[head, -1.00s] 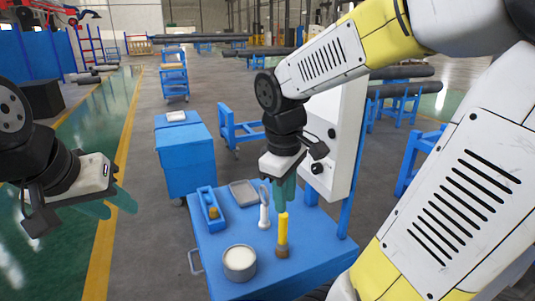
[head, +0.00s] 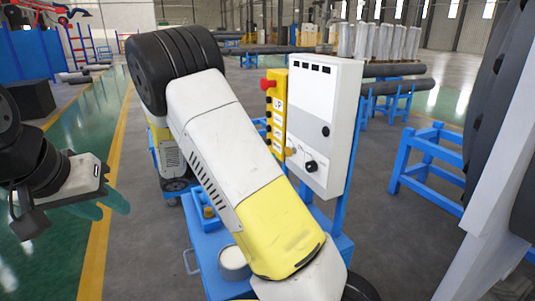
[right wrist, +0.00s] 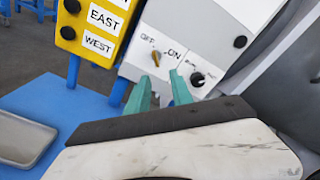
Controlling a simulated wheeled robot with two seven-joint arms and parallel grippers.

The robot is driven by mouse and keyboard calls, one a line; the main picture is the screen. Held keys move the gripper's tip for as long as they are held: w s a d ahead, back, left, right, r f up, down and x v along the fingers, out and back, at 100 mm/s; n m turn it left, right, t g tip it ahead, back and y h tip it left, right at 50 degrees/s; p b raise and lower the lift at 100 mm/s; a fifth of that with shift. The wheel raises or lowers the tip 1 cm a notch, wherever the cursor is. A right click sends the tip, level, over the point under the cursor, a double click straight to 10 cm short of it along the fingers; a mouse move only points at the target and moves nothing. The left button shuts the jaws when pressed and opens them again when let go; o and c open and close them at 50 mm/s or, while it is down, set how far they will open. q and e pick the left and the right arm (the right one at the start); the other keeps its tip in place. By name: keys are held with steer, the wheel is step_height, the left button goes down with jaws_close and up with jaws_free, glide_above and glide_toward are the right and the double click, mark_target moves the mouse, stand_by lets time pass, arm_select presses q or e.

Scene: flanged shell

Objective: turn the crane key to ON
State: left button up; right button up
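The crane key (right wrist: 155,58) is a small orange-yellow knob on the white control box (right wrist: 180,30), just below the OFF and ON labels. Its exact setting is hard to tell. The box also shows in the head view (head: 325,110). My right gripper (right wrist: 160,77) has two teal fingers set apart, with nothing between them. Their tips are just below the key in the right wrist view; whether they touch the box I cannot tell. In the head view my right arm hides that gripper. My left gripper (head: 105,205) is open and empty at the left, away from the box.
A black knob (right wrist: 197,79) sits right of the key. A yellow pendant (head: 275,105) with a red button hangs left of the box. The blue cart top (head: 207,245) below carries a white-filled can (head: 234,262) and a grey tray (right wrist: 25,138).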

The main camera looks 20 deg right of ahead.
mark_target(290, 151)
steer(key=shift+w+a+r+n+t, duration=0.1)
steer(key=shift+w+a+n+t, duration=0.2)
steer(key=shift+w+a+n, duration=0.1)
steer(key=shift+d+h, duration=0.15)
steer(key=shift+h, duration=0.15)
steer(key=w+d, duration=0.1)
steer(key=d, duration=0.6)
steer(key=shift+d, duration=0.2)
steer(key=shift+w, duration=0.1)
jaws_close()
